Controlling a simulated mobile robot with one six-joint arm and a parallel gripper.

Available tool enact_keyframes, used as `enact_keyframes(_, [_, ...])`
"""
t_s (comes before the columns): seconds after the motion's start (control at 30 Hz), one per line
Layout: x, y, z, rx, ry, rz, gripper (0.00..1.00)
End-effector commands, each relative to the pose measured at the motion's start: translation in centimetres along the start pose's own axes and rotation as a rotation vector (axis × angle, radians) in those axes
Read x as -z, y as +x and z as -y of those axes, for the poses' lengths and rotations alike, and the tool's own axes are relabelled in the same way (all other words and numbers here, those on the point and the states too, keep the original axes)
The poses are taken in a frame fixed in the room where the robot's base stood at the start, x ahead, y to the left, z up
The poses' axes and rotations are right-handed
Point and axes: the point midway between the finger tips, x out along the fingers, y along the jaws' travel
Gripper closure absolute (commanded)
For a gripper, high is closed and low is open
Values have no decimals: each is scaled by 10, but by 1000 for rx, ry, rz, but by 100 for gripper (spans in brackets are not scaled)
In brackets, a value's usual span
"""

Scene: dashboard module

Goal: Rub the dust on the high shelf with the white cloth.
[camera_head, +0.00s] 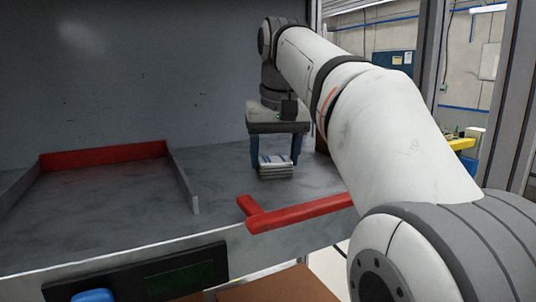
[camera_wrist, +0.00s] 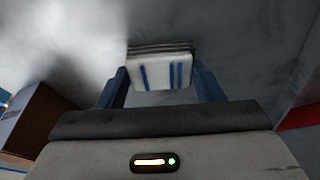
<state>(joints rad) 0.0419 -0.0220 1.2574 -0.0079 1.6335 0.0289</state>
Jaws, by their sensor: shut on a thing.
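The white cloth (camera_head: 275,161) is a folded stack with blue stripes. It sits between the two blue fingers of my gripper (camera_head: 275,160), which points down over the grey shelf surface (camera_head: 225,172). In the wrist view the cloth (camera_wrist: 160,72) shows its two blue stripes between the fingertips of my gripper (camera_wrist: 160,85). The cloth is at or just above the shelf; I cannot tell whether it touches. No dust patch stands out clearly; the grey surface looks mottled.
A red bar (camera_head: 300,213) lies along the front edge, right of centre. At left is a bay with a red back strip (camera_head: 103,158) and a grey divider (camera_head: 184,180). A brown box (camera_wrist: 38,125) shows in the wrist view. The shelf between divider and gripper is clear.

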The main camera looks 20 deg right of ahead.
Motion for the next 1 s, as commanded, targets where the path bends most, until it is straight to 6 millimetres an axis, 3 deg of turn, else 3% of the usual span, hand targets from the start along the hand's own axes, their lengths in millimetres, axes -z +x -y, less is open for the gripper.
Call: enact_keyframes(1.0, [15, 6, -57, -2, 1, 7, 65])
